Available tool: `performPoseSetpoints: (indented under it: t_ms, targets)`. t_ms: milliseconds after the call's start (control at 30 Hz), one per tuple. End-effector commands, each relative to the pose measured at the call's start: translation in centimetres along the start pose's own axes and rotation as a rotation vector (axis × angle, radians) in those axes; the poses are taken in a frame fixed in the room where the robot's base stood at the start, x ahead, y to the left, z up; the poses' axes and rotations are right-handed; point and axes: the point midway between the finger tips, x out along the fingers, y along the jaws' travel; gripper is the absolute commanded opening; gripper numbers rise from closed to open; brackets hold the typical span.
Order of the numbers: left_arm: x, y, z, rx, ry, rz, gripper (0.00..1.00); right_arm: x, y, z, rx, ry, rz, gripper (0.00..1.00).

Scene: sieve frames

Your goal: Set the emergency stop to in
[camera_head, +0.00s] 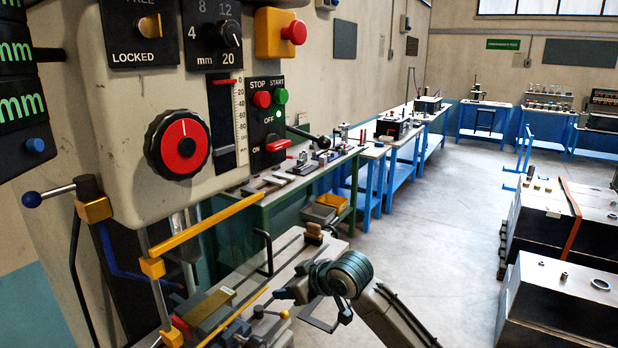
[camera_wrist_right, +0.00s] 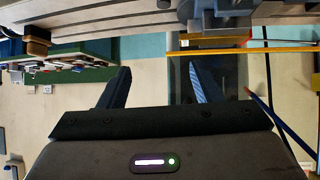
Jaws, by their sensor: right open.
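The emergency stop is a red mushroom button (camera_head: 293,32) on a yellow-orange box (camera_head: 270,33) at the top right of the machine's head in the head view. The button stands out from the box's right side. My right gripper (camera_wrist_right: 162,85) is open and empty in the wrist view, its two dark fingers apart. In the head view my right arm comes in from the lower right, and its wrist is over the machine table, well below the emergency stop. The fingers are hard to make out there. The emergency stop is not seen in the wrist view. My left gripper is not in view.
The machine's panel has a red stop button (camera_head: 262,99), a green start button (camera_head: 281,96), a red switch lever (camera_head: 278,145) and a large red-black dial (camera_head: 178,145). A yellow guard bar (camera_head: 207,224) is by the machine table (camera_head: 292,250).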

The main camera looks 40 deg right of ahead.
Motion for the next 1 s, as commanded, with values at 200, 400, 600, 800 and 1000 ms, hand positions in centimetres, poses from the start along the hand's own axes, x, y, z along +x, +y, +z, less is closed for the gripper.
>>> performPoseSetpoints:
  t_ms: [200,400,600,800,1000]
  targets:
    - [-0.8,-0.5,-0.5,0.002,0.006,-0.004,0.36,-7.7,-2.1,-7.3,-0.141,0.084,-0.035,0.59]
    - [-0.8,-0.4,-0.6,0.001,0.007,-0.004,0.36,-11.2,-0.7,-12.9,-0.181,0.165,-0.043,0.59]
    - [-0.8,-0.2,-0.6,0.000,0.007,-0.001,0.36,-16.7,1.7,-19.8,-0.208,0.277,-0.044,0.59]
    - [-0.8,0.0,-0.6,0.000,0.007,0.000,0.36,-26.9,4.3,-27.9,-0.233,0.439,-0.043,0.59]
    - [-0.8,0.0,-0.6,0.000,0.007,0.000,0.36,-37.2,5.6,-32.5,-0.242,0.580,-0.049,0.59]
